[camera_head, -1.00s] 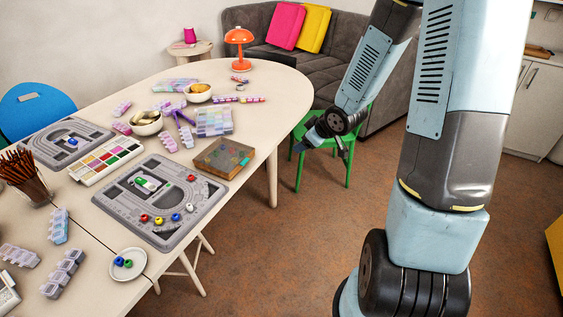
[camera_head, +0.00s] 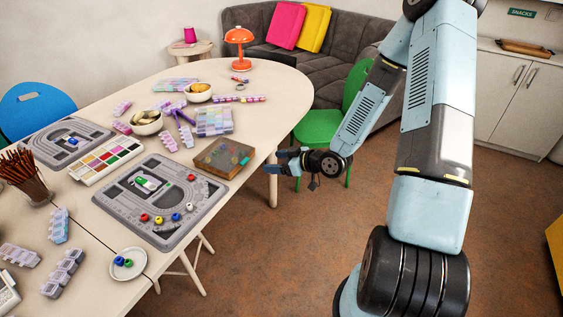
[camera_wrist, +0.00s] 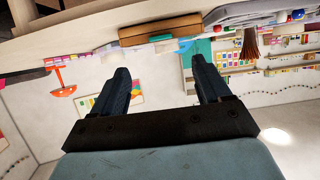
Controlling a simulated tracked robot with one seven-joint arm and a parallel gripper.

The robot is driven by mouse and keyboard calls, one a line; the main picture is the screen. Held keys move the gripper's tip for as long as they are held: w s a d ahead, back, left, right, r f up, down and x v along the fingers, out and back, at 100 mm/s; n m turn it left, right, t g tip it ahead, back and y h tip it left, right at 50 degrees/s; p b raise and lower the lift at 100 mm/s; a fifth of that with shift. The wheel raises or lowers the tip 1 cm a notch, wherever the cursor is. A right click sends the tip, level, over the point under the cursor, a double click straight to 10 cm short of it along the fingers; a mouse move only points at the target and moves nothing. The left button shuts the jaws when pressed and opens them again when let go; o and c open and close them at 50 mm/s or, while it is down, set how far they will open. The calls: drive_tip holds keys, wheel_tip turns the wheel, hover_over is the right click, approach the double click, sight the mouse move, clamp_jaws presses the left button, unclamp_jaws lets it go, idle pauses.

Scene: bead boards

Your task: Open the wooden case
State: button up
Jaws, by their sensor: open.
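The wooden case (camera_head: 222,158) lies near the table's right edge with its lid shut. It has a brown wooden frame, a darker top and a teal tab (camera_head: 245,161) on its right part. My gripper (camera_head: 271,161) is open and empty, off the table's edge to the right of the case and apart from it. In the wrist view the picture is upside down; the case (camera_wrist: 158,29) shows beyond the open fingers (camera_wrist: 161,66), with its teal tab between them.
A grey bead board (camera_head: 180,232) with loose beads lies in front of the case. A clear bead organiser (camera_head: 214,121) stands behind it. A green chair (camera_head: 322,124) stands beyond my gripper. The floor right of the table is clear.

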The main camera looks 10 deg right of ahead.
sight(247, 161)
drive_tip(key=x, duration=1.1)
drive_tip(key=shift+w+a+f, duration=0.2)
drive_tip(key=shift+a+f, duration=0.05)
drive_tip(key=shift+f, duration=0.05)
drive_tip(key=c, duration=1.2)
drive_tip(key=shift+w+a+r+g+h, duration=0.15)
drive_tip(key=shift+r+g+h, duration=0.3)
drive_tip(key=shift+r, duration=0.55)
drive_tip(key=shift+w+a+r+g+h, duration=0.15)
drive_tip(key=shift+r+g+h, duration=0.3)
drive_tip(key=shift+r, duration=0.5)
drive_tip(key=shift+w+a+r+g+h, duration=0.2)
drive_tip(key=shift+r+h, duration=0.15)
drive_tip(key=shift+r, duration=0.25)
drive_tip(key=shift+w+a+r+g+h, duration=0.1)
drive_tip(key=shift+a+r+g+h, duration=0.15)
drive_tip(key=shift+r, duration=0.35)
drive_tip(key=shift+w+a+r+g+h, duration=0.15)
drive_tip(key=shift+r+h, duration=0.25)
drive_tip(key=shift+r, duration=0.2)
drive_tip(key=shift+w+a+r+g+h, duration=0.2)
drive_tip(key=shift+a+r+h, duration=0.1)
drive_tip(key=shift+r, duration=0.25)
drive_tip(key=shift+w+a+r+g+h, duration=0.2)
drive_tip(key=shift+a+r+h, duration=0.1)
drive_tip(key=shift+r, duration=0.25)
drive_tip(key=shift+w+a+r+g+h, duration=0.2)
drive_tip(key=shift+a+r, duration=0.05)
drive_tip(key=shift+r, duration=0.25)
